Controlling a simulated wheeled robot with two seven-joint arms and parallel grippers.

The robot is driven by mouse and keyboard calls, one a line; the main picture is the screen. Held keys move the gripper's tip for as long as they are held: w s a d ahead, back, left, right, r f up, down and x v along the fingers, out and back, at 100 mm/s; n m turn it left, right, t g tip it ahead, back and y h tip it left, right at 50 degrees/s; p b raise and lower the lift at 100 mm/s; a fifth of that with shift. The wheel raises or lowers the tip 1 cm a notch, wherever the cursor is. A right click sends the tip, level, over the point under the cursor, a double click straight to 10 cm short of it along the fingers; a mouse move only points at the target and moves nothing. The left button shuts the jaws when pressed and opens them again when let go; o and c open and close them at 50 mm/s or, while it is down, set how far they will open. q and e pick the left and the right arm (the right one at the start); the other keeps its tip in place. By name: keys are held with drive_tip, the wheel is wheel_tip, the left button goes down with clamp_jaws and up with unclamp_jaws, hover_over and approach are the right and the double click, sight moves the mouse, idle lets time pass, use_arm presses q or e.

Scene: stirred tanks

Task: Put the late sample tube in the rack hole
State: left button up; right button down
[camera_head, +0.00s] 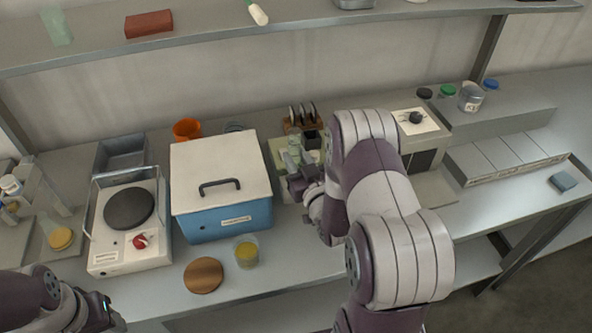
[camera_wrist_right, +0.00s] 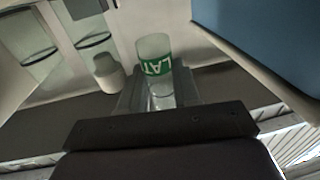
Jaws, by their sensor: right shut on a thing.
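My right gripper (camera_head: 291,165) is beside the right side of the blue box, over a pale green mat (camera_head: 283,192). In the right wrist view the gripper (camera_wrist_right: 158,92) is shut on the late sample tube (camera_wrist_right: 153,68), a clear tube with a white top and a green label reading "LAT". The tube's lower part is between the fingers. In the head view a pale upright shape just above the fingers (camera_head: 294,141) looks like this tube. The rack hole cannot be made out clearly. My left gripper (camera_head: 98,312) is at the bottom left; its fingers do not show clearly.
A blue box with a white lid (camera_head: 221,180) stands close left of the right gripper. A disc stand (camera_head: 303,122) is behind. The front counter right of the beaker looks clear.

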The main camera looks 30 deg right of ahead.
drive_tip(key=shift+w+f, duration=0.15)
drive_tip(key=shift+f, duration=0.25)
drive_tip(key=f, duration=0.2)
drive_tip(key=shift+a+f, duration=0.2)
drive_tip(key=shift+f, duration=0.4)
drive_tip(key=shift+d, duration=0.1)
drive_tip(key=shift+f, duration=0.1)
